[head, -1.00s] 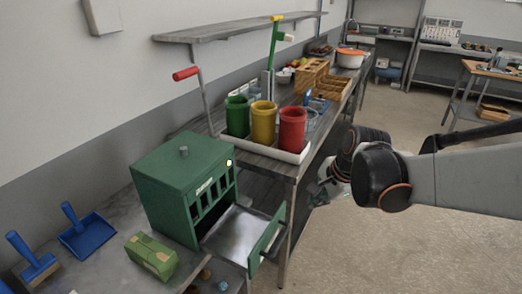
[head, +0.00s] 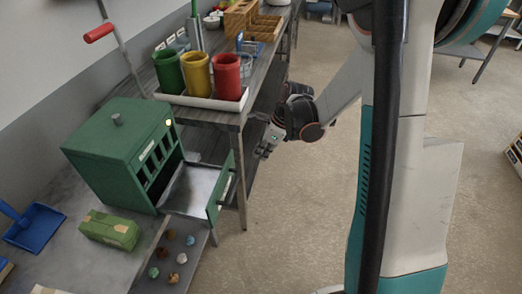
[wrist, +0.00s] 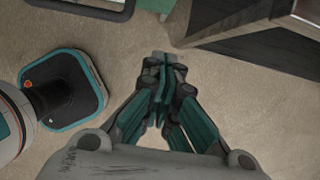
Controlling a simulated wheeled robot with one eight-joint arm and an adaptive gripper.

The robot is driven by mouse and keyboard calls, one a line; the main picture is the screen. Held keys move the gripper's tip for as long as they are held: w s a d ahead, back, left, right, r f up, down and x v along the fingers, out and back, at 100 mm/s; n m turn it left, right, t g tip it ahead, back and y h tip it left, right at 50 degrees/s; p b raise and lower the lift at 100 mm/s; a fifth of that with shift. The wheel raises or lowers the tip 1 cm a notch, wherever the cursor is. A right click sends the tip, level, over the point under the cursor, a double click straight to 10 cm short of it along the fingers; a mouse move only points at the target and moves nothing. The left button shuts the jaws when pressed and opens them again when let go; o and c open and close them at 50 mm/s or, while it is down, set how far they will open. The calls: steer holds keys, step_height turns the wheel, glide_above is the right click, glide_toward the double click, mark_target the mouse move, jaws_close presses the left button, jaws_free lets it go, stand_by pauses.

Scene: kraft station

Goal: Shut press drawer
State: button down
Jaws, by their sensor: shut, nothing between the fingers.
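The green press (head: 118,148) stands on the grey bench at the left in the head view. Its drawer (head: 193,188) is pulled out toward the right, showing a bare metal inside. The green drawer front (head: 221,187) has a dark handle on its outer face. My gripper (head: 262,154) is right of the drawer front and apart from it, over the aisle beside the bench. In the wrist view my gripper (wrist: 160,75) is shut and empty, with its fingertips together above the floor. A strip of green, perhaps the drawer front, shows at the top edge of the wrist view.
A white tray (head: 204,103) with red, yellow and green cups stands behind the press. A metal table leg (head: 241,180) stands near my gripper.

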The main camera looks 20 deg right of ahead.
steer(key=w+a+f+b, duration=0.3)
steer(key=a+f, duration=0.2)
steer(key=shift+w+f, duration=0.3)
steer(key=shift+w, duration=0.05)
steer(key=w+a, duration=0.8)
steer(key=a, duration=0.3)
steer(key=shift+w+a, duration=0.25)
steer(key=shift+a, duration=0.05)
